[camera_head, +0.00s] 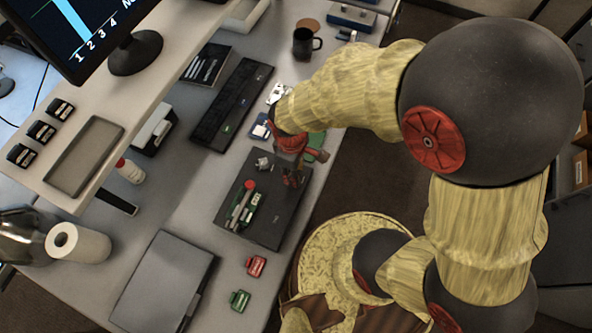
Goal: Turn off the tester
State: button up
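A dark flat unit (262,229) lies on the desk near its right edge; it looks like the tester, though I cannot read a label. A round red knob or button (249,184) shows on its upper part. Grey bars and a green-and-white part (256,198) lie beside and below the red piece. My gripper (291,180), with red and dark parts, hangs over the unit's upper right corner, to the right of the red piece. Its fingers are small and partly covered by its own body, so I cannot tell whether they are open or touch the unit.
A black keyboard (232,104) lies up and left of the unit. A closed grey laptop-like slab (164,285) lies lower left. Red (256,266) and green (239,300) small blocks sit below the unit. A black mug (304,44) stands at the back.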

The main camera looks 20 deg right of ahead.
notch_tip(320, 180, up, 12)
jog(key=shift+w+a, duration=0.25)
jog(key=shift+a, duration=0.05)
dwell(0.3)
dwell(0.5)
